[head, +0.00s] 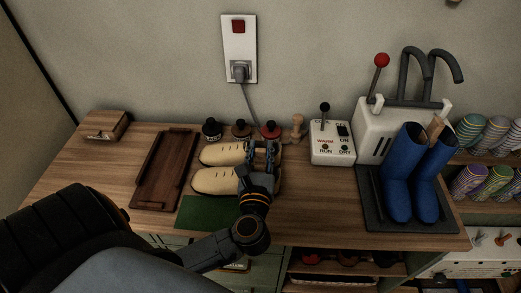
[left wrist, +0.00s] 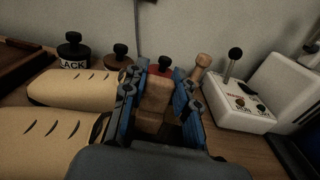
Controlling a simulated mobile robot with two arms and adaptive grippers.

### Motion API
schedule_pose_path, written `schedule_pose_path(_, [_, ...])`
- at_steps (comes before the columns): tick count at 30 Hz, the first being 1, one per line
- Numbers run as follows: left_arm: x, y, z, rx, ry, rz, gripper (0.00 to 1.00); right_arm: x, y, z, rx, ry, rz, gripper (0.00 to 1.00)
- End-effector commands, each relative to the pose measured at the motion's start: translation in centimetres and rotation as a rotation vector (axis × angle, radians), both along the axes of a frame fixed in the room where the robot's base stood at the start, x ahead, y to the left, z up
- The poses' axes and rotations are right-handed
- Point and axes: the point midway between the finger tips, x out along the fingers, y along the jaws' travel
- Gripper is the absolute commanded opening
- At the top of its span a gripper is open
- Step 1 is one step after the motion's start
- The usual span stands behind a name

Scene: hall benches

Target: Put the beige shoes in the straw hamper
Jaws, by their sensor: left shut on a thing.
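Two beige shoes lie side by side on the wooden bench top, toes to the left: the far beige shoe (head: 222,154) and the near beige shoe (head: 213,181). In the left wrist view the far shoe (left wrist: 75,89) and the near shoe (left wrist: 50,143) show at left. The heel ends are partly hidden by my gripper. I see no straw hamper. My right gripper is not in view.
A brown tray (head: 165,168) and wooden box (head: 108,125) are at left. Polish tins (head: 212,129) and a wooden-handled tool (head: 297,127) stand behind the shoes. A switch box (head: 332,144) and blue boots (head: 402,175) on a dark mat are at right. A green mat (head: 205,213) lies in front.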

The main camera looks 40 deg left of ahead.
Motion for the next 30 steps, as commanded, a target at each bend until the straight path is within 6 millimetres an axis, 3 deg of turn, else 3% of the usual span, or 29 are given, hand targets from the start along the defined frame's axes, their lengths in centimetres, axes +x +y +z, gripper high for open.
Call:
schedule_pose_path(3, [0.0, 0.0, -0.2, 0.002, -0.003, 0.001, 0.0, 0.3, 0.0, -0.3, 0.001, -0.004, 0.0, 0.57])
schedule_pose_path(4, [0.0, 0.0, -0.3, 0.0, 0.0, 0.001, 0.31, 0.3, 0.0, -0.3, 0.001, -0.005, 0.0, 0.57])
schedule_pose_path(7, [0.0, 0.0, -0.2, 0.0, 0.0, 0.0, 0.51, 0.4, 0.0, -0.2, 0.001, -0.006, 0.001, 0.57])
schedule_pose_path(19, [-0.2, -0.2, 0.0, -0.001, 0.002, -0.001, 0.51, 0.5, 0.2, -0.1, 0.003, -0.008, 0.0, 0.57])
schedule_pose_path(30, [-6.4, -3.9, -0.4, -0.003, 0.004, 0.0, 0.51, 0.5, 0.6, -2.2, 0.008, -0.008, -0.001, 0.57])
